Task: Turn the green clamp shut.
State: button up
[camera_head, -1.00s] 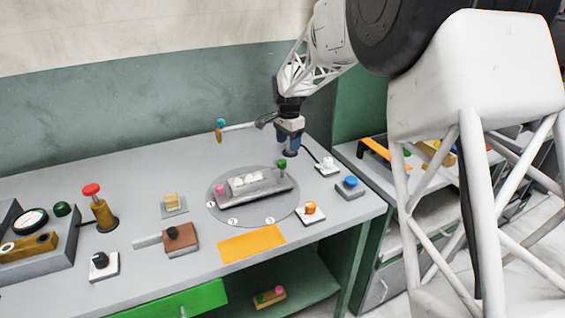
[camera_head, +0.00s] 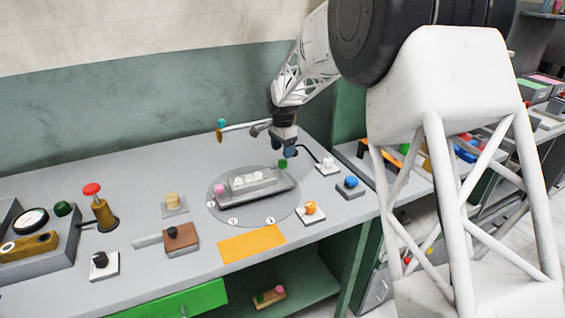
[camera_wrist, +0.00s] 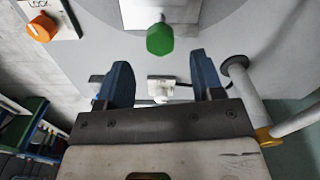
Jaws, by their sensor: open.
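The green clamp (camera_head: 282,163) is a small green knob at the right end of the grey press plate (camera_head: 262,188), which lies on a round grey disc (camera_head: 222,216) on the table. In the wrist view the green clamp (camera_wrist: 160,39) is ahead of the fingertips, near the middle between them. My gripper (camera_head: 284,150) is open, just above and behind the clamp in the head view. In the wrist view its blue fingers (camera_wrist: 160,72) are spread with nothing between their tips. The clamp and fingers look apart.
A pink knob (camera_head: 220,189) is at the plate's other end. An orange knob (camera_head: 310,208), a blue knob (camera_head: 351,182) and a white knob (camera_head: 328,162) stand nearby on the right. A jointed pole (camera_head: 246,126) stands behind. An orange mat (camera_head: 252,244) lies in front.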

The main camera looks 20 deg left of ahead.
aim_at(282, 160)
jog(key=shift+f, duration=2.8)
jog(key=c, duration=0.9)
